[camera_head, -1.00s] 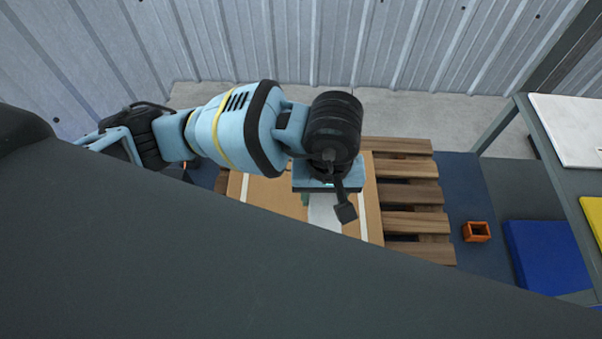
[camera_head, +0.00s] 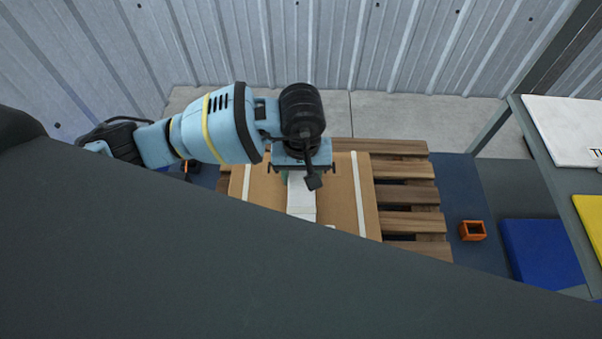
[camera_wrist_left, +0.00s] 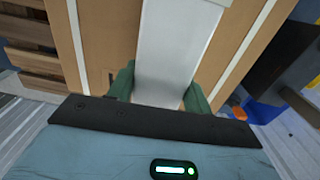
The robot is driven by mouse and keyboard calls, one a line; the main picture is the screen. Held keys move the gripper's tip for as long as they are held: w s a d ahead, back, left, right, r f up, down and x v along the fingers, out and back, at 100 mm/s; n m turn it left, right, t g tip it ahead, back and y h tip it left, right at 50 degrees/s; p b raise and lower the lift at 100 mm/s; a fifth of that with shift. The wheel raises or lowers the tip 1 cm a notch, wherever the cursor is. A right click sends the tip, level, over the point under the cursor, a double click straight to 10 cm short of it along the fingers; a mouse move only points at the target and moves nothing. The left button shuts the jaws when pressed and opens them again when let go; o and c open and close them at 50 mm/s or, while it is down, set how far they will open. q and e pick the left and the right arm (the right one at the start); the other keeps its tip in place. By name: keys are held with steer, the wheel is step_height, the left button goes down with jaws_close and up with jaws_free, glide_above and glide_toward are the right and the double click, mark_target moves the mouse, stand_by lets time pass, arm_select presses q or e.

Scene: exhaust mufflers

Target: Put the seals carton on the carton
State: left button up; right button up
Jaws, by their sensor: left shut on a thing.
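The seals carton is a white box (camera_head: 302,198), and my left gripper (camera_head: 301,176) is shut on it. In the left wrist view the green fingers (camera_wrist_left: 160,88) stand on either side of the white box (camera_wrist_left: 178,42). The large brown carton (camera_head: 338,190) with white straps lies below it on a pallet. The white box is over the middle of the brown carton's top; I cannot tell whether they touch. A dark shape hides the near part of the brown carton. My right gripper is not in view.
The wooden pallet (camera_head: 408,194) extends to the right of the carton. An orange square holder (camera_head: 472,231) and a blue box (camera_head: 546,252) are further right. A grey table (camera_head: 560,165) stands at the right edge. A corrugated wall (camera_head: 330,50) closes off the back.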

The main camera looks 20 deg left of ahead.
arm_select(q)
steer(key=shift+f, duration=0.15)
steer(key=shift+f, duration=0.15)
steer(key=o, duration=1.2)
step_height(320, 180, up, 12)
steer(key=shift+r, duration=0.25)
